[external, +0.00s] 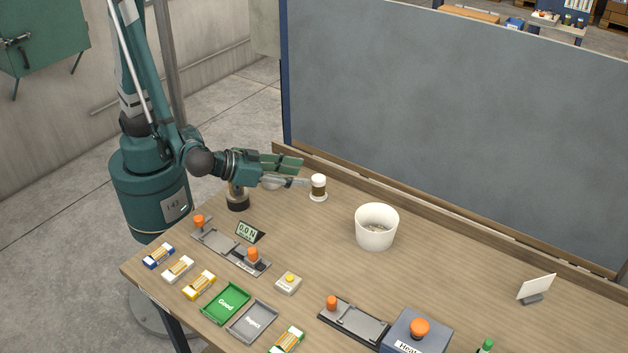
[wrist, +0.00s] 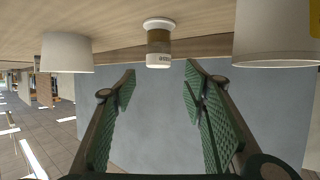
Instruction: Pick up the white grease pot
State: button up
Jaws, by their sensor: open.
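The small pot (external: 318,187), with a white lid, a brown band and a white base, stands upright on the table near its back edge; I take it as the grease pot. In the wrist view this pot (wrist: 158,46) appears upside down, centred beyond the fingertips; its label is too small to read. My gripper (external: 300,173) is open and empty, just left of the pot in the external view. In the wrist view my gripper (wrist: 160,78) has its green-padded fingers spread wide, with the pot lying ahead of the gap, apart from both fingers.
A larger white bucket (external: 376,228) stands to the right of the pot. A brown cylinder with a dark base (external: 237,197) stands under my wrist. Fixtures, a force display (external: 250,232), trays and small boxes fill the front. A wooden ledge and grey panel (external: 450,110) bound the back.

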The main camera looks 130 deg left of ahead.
aim_at(317, 178)
jog(key=shift+b+x, duration=0.3)
jog(key=shift+x, duration=1.05)
jog(key=shift+w+f, duration=0.1)
jog(key=shift+b+x, duration=0.8)
jog(key=shift+x, duration=1.65)
jog(key=shift+w, duration=0.1)
jog(key=shift+c, duration=0.5)
jog(key=c, duration=0.9)
